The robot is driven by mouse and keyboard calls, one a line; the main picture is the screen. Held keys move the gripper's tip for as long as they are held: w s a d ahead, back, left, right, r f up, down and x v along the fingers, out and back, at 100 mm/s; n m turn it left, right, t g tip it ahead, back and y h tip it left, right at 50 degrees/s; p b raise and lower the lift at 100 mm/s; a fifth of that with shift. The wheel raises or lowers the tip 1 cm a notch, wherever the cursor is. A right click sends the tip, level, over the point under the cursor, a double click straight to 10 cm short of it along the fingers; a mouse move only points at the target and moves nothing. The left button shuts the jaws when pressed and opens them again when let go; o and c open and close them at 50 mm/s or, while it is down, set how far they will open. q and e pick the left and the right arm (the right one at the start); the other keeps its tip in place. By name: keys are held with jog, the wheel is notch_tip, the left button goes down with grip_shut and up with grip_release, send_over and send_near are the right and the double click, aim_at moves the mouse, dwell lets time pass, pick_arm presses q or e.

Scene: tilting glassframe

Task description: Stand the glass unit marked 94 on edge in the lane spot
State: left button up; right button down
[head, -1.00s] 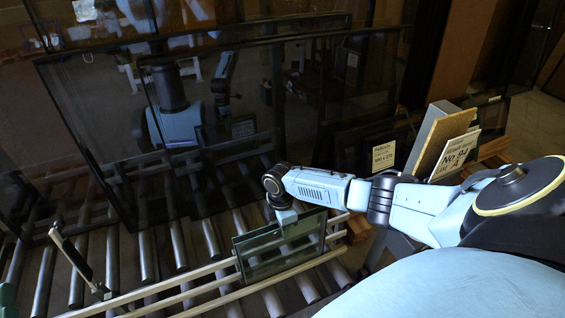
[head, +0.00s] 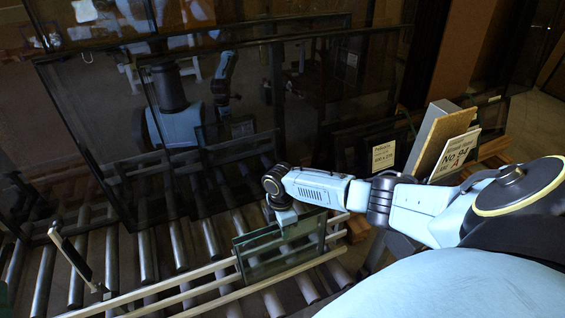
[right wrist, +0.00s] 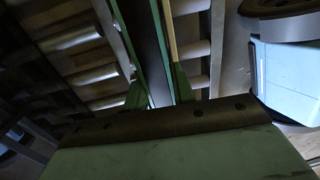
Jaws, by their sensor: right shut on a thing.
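A small dark-framed glass unit (head: 262,252) stands on edge, near upright, among the pale wooden rails above the rollers. No mark can be read on it. My right gripper (head: 287,220) is shut on its upper edge from above. In the right wrist view the glass unit (right wrist: 150,45) runs edge-on between the green fingers of my right gripper (right wrist: 158,92). Whether its bottom edge touches the lane cannot be told. A white card (head: 459,156) reading No 94 A is at the right, by a tan board. My left gripper is not in view.
Pale wooden rails (head: 190,293) run across the metal rollers (head: 147,255). Large dark glass panes (head: 110,130) stand behind the rollers and reflect my body. A thin post (head: 75,255) stands at the left. Another label card (head: 383,156) is on dark frames behind my arm.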

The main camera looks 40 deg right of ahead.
jog(key=shift+w+f+b, duration=0.15)
jog(key=shift+f+b, duration=0.15)
dwell(0.5)
jog(key=c, duration=1.2)
grip_release()
jog(key=shift+o, duration=0.6)
jog(key=shift+r+p, duration=2.95)
jog(key=shift+d, duration=0.1)
